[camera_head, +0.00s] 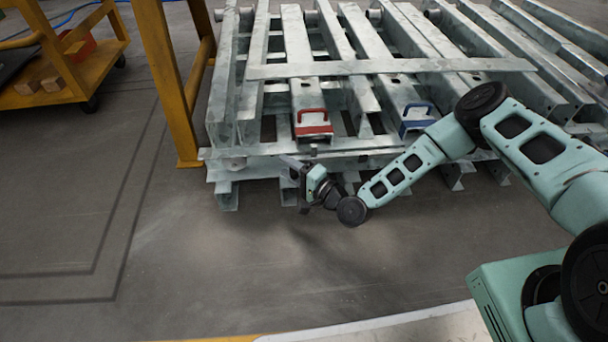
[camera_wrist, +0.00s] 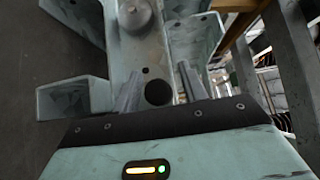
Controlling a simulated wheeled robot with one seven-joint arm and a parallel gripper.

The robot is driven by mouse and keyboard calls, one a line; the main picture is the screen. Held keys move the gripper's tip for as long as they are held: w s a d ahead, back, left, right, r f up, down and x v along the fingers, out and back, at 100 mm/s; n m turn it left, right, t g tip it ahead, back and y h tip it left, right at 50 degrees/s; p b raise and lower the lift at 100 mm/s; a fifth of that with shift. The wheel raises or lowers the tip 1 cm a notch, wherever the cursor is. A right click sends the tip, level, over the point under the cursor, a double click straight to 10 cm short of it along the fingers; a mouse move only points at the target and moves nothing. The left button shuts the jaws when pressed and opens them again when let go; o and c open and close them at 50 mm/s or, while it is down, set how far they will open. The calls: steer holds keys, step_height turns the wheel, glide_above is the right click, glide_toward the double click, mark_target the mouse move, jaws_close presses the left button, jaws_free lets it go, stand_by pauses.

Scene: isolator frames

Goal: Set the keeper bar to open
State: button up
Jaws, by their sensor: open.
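A thin grey bar (camera_head: 350,151) runs along the front of the stacked galvanized frames, just below the red-handled drawer end (camera_head: 314,131). It may be the keeper bar, but I cannot tell for sure, nor its setting. My gripper (camera_head: 290,168) is low at the front of the stack, left of centre. In the wrist view my gripper (camera_wrist: 160,82) is open, with two grey fingers apart and nothing clearly held between them. A dark round hole (camera_wrist: 159,93) shows between the fingers. A rounded grey knob (camera_wrist: 134,16) on a pale metal plate lies beyond them.
A blue-handled end (camera_head: 416,122) sits right of the red one. A flat crosspiece (camera_head: 390,67) lies over the frames. A yellow post (camera_head: 170,80) and yellow cart (camera_head: 70,75) stand at left. The floor (camera_head: 210,265) in front is clear.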

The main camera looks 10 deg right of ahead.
steer(key=p+v, duration=0.7)
steer(key=v, duration=1)
steer(key=shift+d, duration=0.1)
